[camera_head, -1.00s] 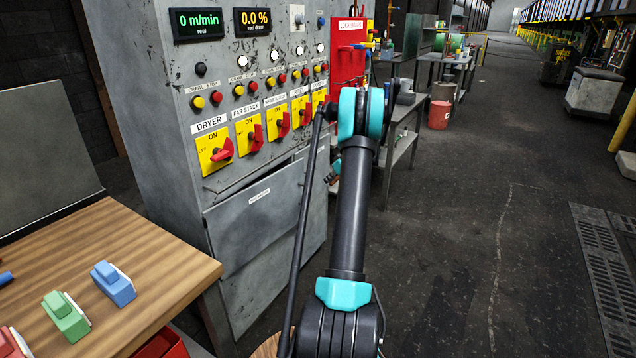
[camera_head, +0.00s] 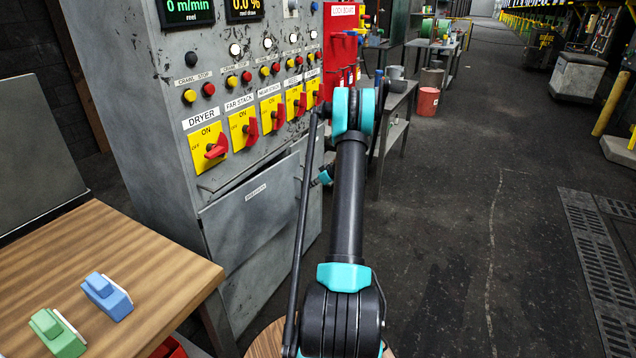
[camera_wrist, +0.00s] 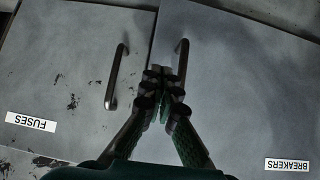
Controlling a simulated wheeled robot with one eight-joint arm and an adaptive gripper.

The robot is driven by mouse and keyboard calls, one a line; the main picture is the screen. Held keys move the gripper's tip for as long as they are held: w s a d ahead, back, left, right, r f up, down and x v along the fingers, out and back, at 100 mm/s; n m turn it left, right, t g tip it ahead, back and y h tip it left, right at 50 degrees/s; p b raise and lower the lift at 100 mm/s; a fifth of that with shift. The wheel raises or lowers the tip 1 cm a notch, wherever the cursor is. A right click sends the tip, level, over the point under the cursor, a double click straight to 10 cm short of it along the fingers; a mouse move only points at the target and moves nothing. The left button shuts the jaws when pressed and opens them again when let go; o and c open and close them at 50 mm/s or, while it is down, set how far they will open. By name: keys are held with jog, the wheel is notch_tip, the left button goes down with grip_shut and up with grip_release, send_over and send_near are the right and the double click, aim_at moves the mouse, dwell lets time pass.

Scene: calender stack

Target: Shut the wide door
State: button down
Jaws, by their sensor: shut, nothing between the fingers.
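The wide grey door labelled BREAKERS (camera_wrist: 250,90) fills the right of the wrist view, upside down. In the head view, this door (camera_head: 238,228) stands slightly ajar on the lower cabinet, with a dark gap along its top edge. Its dark bar handle (camera_wrist: 182,58) is just beyond my fingertips. My gripper (camera_wrist: 163,76) is shut and empty, in front of the door near its handle-side edge; contact cannot be told. In the head view my arm mostly hides the gripper. The narrower FUSES door (camera_wrist: 70,75), with its own handle (camera_wrist: 117,76), is on the left.
Red-handled switches (camera_head: 216,147) line the cabinet above the door. The floor (camera_head: 450,230) to the right is clear.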

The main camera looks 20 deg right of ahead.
aim_at(299, 184)
jog(key=shift+w+a+r, duration=0.1)
jog(key=shift+w+a, duration=0.4)
jog(key=shift+w, duration=0.25)
jog(key=shift+w+a+r, duration=0.1)
jog(key=shift+w+a, duration=0.4)
jog(key=shift+w, duration=0.25)
jog(key=shift+w+a, duration=0.1)
